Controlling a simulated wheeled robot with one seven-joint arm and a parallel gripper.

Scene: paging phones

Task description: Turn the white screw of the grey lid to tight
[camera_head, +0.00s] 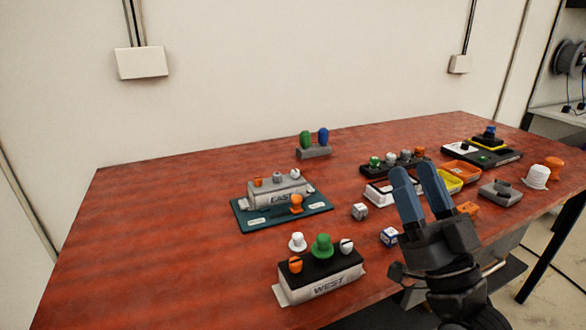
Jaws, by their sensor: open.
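A grey box marked EAST (285,197) with a grey lid (268,187) stands on a teal mat (255,222) at the middle left of the table. Several small screws stand on the lid: orange ones at the left and middle, and a white or pale grey screw (293,174) at the right end. A dark line seems to cross its head, but its exact angle is too small to tell. My gripper (415,175) is open and empty, its blue fingers pointing up and away over the right part of the table. It is well right of the grey lid, touching no screw.
A box marked WEST (325,283) with a black lid and orange, green and white knobs stands at the front. An orange knob (296,202) stands before the EAST box. Trays and blocks crowd the right; the left is bare.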

